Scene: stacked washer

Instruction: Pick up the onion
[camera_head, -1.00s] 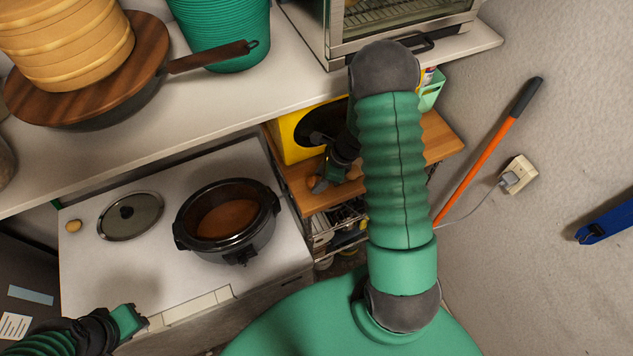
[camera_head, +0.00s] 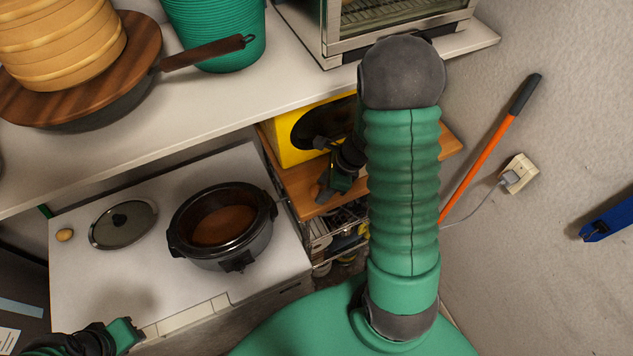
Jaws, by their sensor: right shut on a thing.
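My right gripper (camera_head: 325,192) is over the wooden shelf (camera_head: 300,182), in front of the yellow box. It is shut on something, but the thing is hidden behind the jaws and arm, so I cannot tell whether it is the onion. A small round yellow-brown thing (camera_head: 64,235), like an onion or potato, lies on the white top at the far left, well away from both grippers. My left gripper (camera_head: 128,332) is low at the left, over the front edge of the white top; its jaws do not show clearly.
A black slow cooker (camera_head: 222,226) and a glass lid (camera_head: 123,224) are on the white top (camera_head: 85,290). The yellow box (camera_head: 290,133) stands on the wooden shelf. A pan with a wooden lid, green basket (camera_head: 215,35) and toaster oven (camera_head: 400,25) are on the counter above.

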